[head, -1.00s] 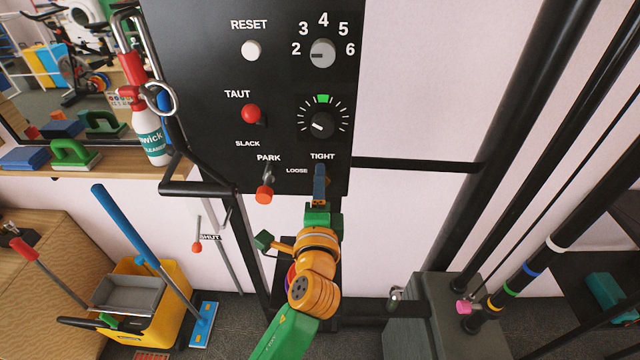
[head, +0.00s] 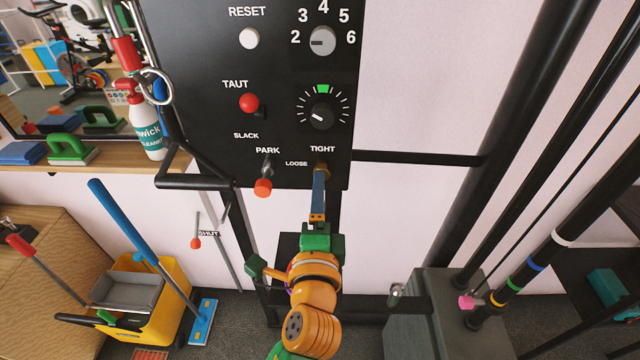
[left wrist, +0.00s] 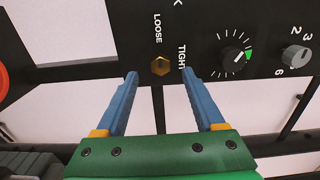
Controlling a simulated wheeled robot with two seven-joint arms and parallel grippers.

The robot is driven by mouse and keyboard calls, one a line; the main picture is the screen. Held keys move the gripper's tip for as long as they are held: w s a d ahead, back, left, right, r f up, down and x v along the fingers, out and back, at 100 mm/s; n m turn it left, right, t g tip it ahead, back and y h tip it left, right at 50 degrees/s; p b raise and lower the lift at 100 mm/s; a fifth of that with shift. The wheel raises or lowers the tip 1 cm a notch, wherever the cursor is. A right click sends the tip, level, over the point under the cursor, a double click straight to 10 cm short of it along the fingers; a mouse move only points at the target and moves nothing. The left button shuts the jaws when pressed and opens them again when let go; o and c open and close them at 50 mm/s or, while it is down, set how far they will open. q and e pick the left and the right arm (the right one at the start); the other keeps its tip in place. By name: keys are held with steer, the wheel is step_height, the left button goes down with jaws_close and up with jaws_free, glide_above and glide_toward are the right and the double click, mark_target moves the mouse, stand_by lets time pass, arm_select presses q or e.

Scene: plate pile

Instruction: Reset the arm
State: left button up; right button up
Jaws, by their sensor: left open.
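My left gripper (head: 318,176) is in front of the lower right of the black control panel (head: 200,60), below the TIGHT label. Its blue fingers are open and empty in the left wrist view (left wrist: 159,74). A brass hex nut (left wrist: 160,65) between the LOOSE and TIGHT labels shows just beyond the fingertips, in line with the gap between them. In the head view this nut (head: 322,167) is partly hidden by the fingers. My orange and green left arm comes up from the bottom. My right gripper is not in view.
Black frame bars (head: 420,160) stand close by on the right. A yellow mop bucket (head: 165,290) stands lower left.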

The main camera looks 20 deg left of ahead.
arm_select(q)
steer(key=shift+v, duration=0.9)
